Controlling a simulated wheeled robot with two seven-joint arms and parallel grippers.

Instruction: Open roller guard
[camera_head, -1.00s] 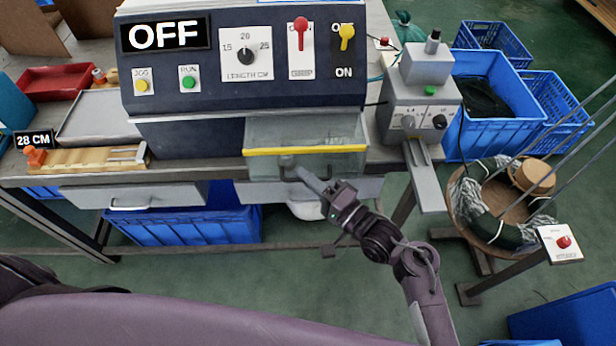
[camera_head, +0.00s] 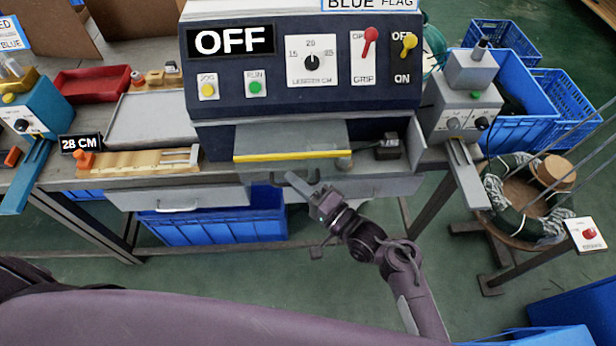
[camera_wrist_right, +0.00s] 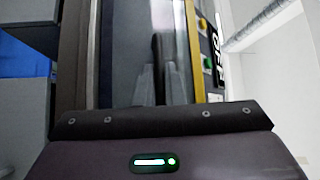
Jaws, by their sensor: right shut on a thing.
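The roller guard (camera_head: 262,141) is a clear grey panel with a yellow strip, on the front of the dark machine in the head view. It stands to the left, and the opening at its right shows a small black block (camera_head: 388,147). My right gripper (camera_head: 290,178) is at the guard's front, just below the yellow strip. In the right wrist view its fingers (camera_wrist_right: 160,83) are shut on a dark upright bar, which looks like the guard's handle. The yellow strip also shows there, right of the fingers. My left gripper is not in view.
The control panel (camera_head: 300,100) above reads OFF and has a red and a yellow lever. A grey machine (camera_head: 468,105) with a projecting chute stands at the right. A wooden fixture (camera_head: 140,162) and a grey tray (camera_head: 155,118) lie at the left.

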